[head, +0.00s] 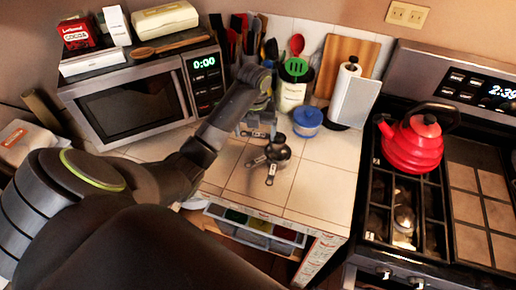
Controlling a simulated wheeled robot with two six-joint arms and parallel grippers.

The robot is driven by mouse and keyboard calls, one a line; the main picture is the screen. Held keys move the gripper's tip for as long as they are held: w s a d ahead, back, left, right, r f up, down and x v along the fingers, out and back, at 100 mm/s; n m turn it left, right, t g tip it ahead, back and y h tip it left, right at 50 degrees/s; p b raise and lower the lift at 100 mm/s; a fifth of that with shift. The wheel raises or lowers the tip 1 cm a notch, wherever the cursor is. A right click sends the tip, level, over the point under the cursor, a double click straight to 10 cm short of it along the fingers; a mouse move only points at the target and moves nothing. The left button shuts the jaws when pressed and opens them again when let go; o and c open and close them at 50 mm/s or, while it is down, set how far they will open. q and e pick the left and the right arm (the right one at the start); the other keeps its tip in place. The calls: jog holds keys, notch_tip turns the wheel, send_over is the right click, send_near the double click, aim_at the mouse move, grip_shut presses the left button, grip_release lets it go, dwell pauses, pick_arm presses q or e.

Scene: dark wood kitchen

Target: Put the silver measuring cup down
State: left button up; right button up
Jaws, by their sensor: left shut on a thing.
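Silver measuring cups (279,149) show at the middle of the tiled counter, with their handles pointing left and toward the front. My left arm reaches in from the left, and its gripper (262,129) points down just behind and left of the cups. The gripper is shut on the silver measuring cup. The fingers are small in this view, and the exact grip is hard to see. Whether the cup touches the counter cannot be told. My right gripper is out of view.
A blue-lidded jar (307,122), a utensil holder (291,95) and a paper towel roll (346,80) stand behind. A microwave (135,100) is at the left and a red kettle (412,143) on the stove at the right. The tiled counter (318,178) is clear in front and right.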

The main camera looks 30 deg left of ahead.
aim_at(256, 133)
pick_arm(q)
jog(key=f, duration=0.1)
jog(key=f+b, duration=0.1)
jog(key=f, duration=0.1)
jog(key=shift+w+f, duration=0.15)
jog(key=shift+w, duration=0.15)
jog(key=shift+f+b, duration=0.35)
jog(key=shift+b, duration=0.1)
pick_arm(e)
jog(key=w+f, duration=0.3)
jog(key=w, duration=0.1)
pick_arm(q)
jog(key=shift+s+f+p, duration=0.15)
jog(key=shift+f+p, duration=0.15)
jog(key=shift+f, duration=1.45)
jog(key=o, duration=0.9)
jog(key=shift+c, duration=0.2)
jog(key=shift+r, duration=0.55)
notch_tip(256, 133, up, 3)
notch_tip(256, 133, up, 7)
jog(key=p, duration=0.5)
jog(key=shift+f+p, duration=0.2)
jog(key=shift+p, duration=0.1)
jog(key=shift+r+p, duration=1.15)
jog(key=shift+r, duration=0.05)
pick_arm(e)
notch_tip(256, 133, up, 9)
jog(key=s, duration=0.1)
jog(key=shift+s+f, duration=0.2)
